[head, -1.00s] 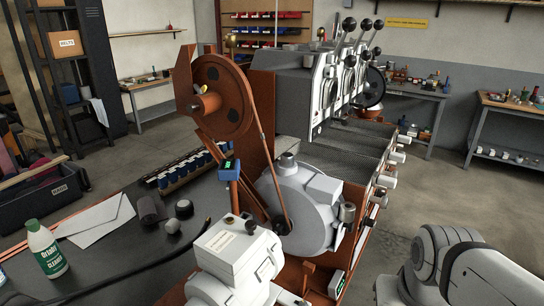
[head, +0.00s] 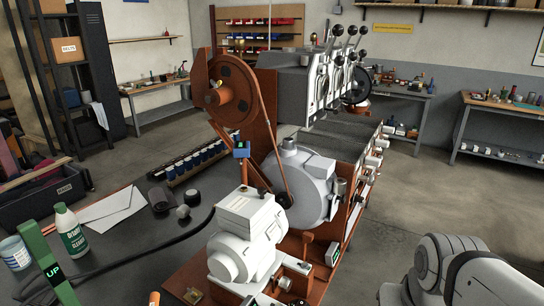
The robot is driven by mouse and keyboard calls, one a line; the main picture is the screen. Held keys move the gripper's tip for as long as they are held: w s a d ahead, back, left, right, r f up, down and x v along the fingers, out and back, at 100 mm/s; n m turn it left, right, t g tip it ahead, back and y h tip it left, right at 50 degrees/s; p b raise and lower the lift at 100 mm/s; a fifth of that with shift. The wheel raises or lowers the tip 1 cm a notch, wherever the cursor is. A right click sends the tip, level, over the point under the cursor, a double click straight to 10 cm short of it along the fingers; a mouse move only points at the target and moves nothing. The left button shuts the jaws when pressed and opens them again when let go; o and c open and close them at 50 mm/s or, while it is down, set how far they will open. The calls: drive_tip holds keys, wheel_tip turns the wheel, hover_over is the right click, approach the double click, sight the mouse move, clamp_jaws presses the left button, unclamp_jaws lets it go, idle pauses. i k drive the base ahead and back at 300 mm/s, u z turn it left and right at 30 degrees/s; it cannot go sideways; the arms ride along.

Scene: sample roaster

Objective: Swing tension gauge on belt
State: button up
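The belt (head: 270,135) runs from the large orange pulley (head: 232,92) down to a small dark pulley (head: 284,200) by the grey round housing. The gauge appears left of the right-hand belt run; I cannot tell whether it touches the belt. White links of my arm show at the lower right, but my gripper is out of the picture.
A white motor (head: 246,236) stands in front of the drive. A dark bench (head: 130,260) on the left carries a green-and-white bottle (head: 70,232), a can (head: 15,252) and a black cable. A green post marked UP (head: 46,262) rises at lower left. Open floor (head: 420,190) lies right.

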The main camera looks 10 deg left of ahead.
sight(240, 148)
drive_tip(key=z, duration=0.1)
drive_tip(key=k, duration=0.4)
drive_tip(key=u, duration=0.9)
drive_tip(key=i, duration=1)
drive_tip(key=u, duration=0.55)
drive_tip(key=k, duration=0.85)
drive_tip(key=z, duration=0.5)
drive_tip(key=i, duration=0.5)
drive_tip(key=u, duration=0.05)
